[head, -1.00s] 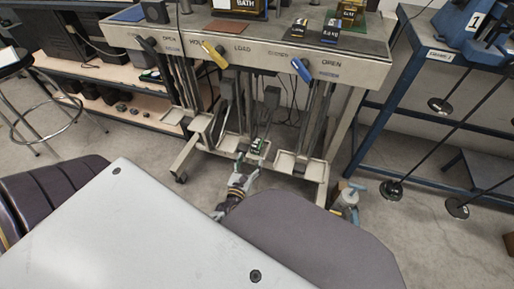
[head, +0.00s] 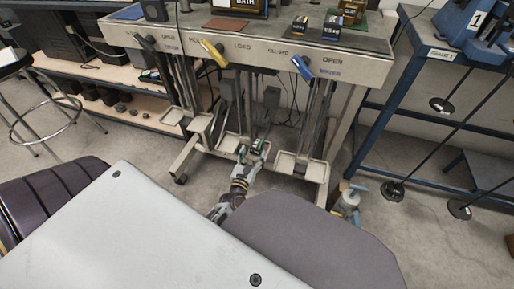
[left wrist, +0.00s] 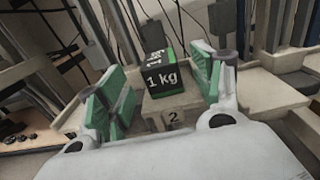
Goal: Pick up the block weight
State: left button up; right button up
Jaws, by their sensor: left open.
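The block weight (left wrist: 164,76) is a black block with green edges marked "1 kg". In the left wrist view it sits on a small beige tray (left wrist: 170,104) marked "2", between my open fingers. My left gripper (left wrist: 160,92) has green pads, one to each side of the block, with a gap visible on both sides. In the head view my left gripper (head: 252,152) is low at the middle tray of the lever frame, and its fingers largely hide the block. My right gripper is not in view.
The lever frame (head: 270,58) stands over the trays, with a yellow lever (head: 213,52) and a blue lever (head: 302,68) above. An empty tray (head: 314,170) is to the right. A blue rack (head: 380,110) with rods stands further right. A stool (head: 50,120) is at left.

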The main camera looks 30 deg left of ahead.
aim_at(255, 149)
pick_arm(q)
jog(key=shift+b+x, duration=0.75)
jog(key=shift+x, duration=1.3)
grip_shut()
jog(key=shift+r, duration=0.2)
